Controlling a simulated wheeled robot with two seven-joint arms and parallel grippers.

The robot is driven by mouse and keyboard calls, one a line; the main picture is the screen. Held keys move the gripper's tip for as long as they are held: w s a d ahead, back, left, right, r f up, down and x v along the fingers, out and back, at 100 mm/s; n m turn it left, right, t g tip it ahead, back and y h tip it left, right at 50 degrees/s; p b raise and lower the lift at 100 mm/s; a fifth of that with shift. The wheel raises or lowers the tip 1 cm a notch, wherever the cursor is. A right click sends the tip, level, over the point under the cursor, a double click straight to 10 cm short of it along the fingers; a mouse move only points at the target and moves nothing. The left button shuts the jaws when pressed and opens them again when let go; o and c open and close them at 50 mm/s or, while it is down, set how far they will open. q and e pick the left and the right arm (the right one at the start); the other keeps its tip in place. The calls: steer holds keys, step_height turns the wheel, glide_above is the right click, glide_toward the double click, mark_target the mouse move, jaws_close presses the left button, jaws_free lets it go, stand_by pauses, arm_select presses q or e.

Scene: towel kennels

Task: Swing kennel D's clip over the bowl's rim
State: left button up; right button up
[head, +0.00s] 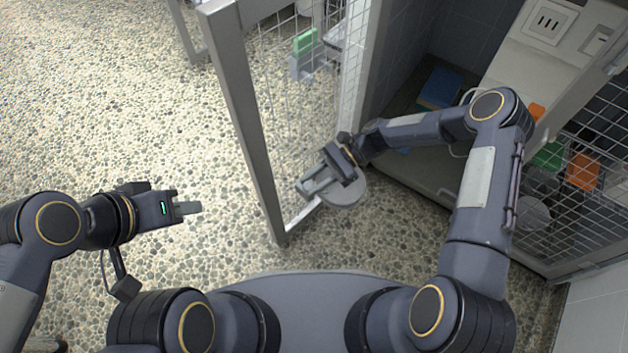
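A grey round bowl (347,192) shows beneath my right gripper, beside the lower end of an open mesh kennel door (247,115). My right gripper (312,186) is over the bowl's left part, with its fingers pointing left. The gripper covers part of the bowl, and I cannot tell whether the fingers hold anything. I cannot make out the clip for certain near the bowl. My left gripper (188,207) hangs over the bare floor, well left of the door, with nothing visible in it. Its fingers are seen edge-on, so their gap is unclear.
A green piece on a grey holder (304,66) is on the door mesh higher up. The open kennel at right holds a blue cloth (440,88). A second mesh front (590,185) has green and orange items behind it. The pebbled floor (120,110) at left is clear.

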steer(key=o, duration=0.4)
steer(key=shift+a+f, duration=0.1)
steer(key=shift+o, duration=0.2)
steer(key=p+v, duration=0.2)
steer(key=v, duration=0.6)
steer(key=shift+s, duration=0.1)
